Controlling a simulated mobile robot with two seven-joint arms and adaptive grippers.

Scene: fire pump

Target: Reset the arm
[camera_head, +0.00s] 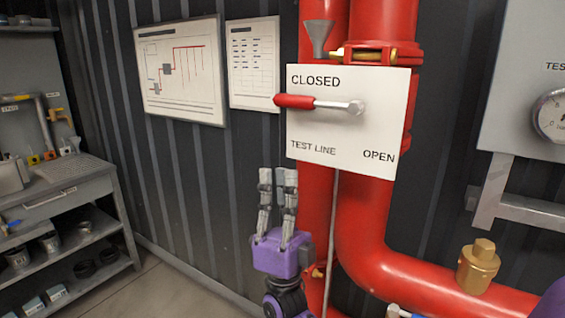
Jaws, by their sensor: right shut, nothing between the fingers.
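My right gripper (277,178) points upward in front of the wall, just below and left of the white test line plate (333,135). Its fingers are shut and hold nothing. Its purple body (281,253) overlaps the red pipe behind. The red-handled lever (295,101) on the plate lies nearly level, with its grip pointing left and its metal pivot at the right. CLOSED is printed above the lever and OPEN at the plate's lower right. The gripper is apart from the lever in the picture. My left gripper is not in view.
Thick red pipes (360,215) run down behind the plate and bend right. A brass fitting (478,267) sits on the lower pipe. A gauge (552,115) is at the right edge. A grey shelf bench (75,190) stands at the left, with clear floor (165,290) beside it.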

